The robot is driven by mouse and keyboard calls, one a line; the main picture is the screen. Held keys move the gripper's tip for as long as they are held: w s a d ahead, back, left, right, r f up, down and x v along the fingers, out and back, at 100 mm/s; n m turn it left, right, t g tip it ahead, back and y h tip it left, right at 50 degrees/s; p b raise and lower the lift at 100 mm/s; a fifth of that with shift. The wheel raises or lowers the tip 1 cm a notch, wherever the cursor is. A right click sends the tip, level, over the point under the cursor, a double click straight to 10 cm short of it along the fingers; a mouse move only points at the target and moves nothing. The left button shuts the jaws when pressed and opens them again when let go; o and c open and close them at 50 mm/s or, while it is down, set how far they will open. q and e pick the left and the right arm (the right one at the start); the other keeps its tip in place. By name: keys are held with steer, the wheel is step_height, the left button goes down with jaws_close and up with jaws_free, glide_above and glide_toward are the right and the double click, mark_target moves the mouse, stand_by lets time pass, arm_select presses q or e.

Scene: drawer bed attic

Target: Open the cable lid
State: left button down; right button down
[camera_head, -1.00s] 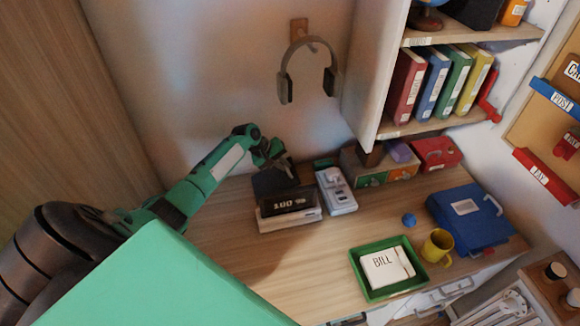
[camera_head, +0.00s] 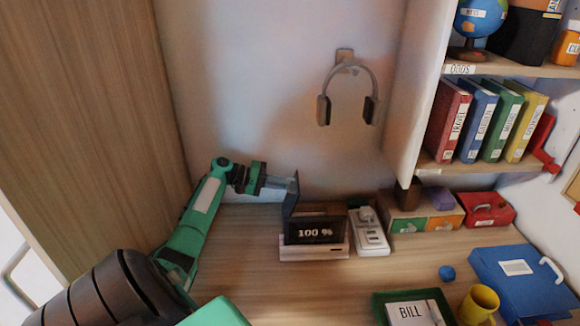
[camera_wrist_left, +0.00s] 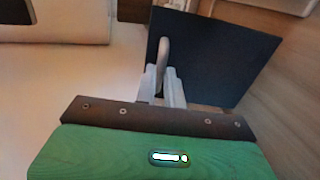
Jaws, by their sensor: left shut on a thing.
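The cable lid (camera_head: 291,196) is a dark panel behind the phone stand in the head view, tilted up steeply and seen nearly edge-on. In the left wrist view the lid (camera_wrist_left: 222,62) shows its broad dark face with a pale grey loop handle (camera_wrist_left: 163,52). My left gripper (camera_head: 277,183) reaches in from the left beside the lid. In the left wrist view its fingers (camera_wrist_left: 163,82) are shut on the handle. What lies under the lid is hidden behind the phone stand. My right gripper is not in view.
A phone showing "100 %" (camera_head: 316,231) sits on a pale stand (camera_head: 312,251) just in front of the lid. A white power strip (camera_head: 370,236) stands to its right. Headphones (camera_head: 347,90) hang on the wall above. Open desk surface (camera_head: 245,262) lies at the front left.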

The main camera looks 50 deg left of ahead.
arm_select(q)
steer(key=shift+s+a+f+g, duration=0.3)
steer(key=shift+s+f, duration=0.35)
steer(key=shift+s, duration=0.15)
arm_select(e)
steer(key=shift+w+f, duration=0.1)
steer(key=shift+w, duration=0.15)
arm_select(q)
steer(key=shift+d+f, duration=0.1)
steer(key=shift+f, duration=0.05)
steer(key=c, duration=1.5)
jaws_free()
steer(key=shift+w+r, duration=0.1)
steer(key=shift+r, duration=0.1)
steer(key=shift+a+r, duration=0.1)
steer(key=shift+a, duration=0.15)
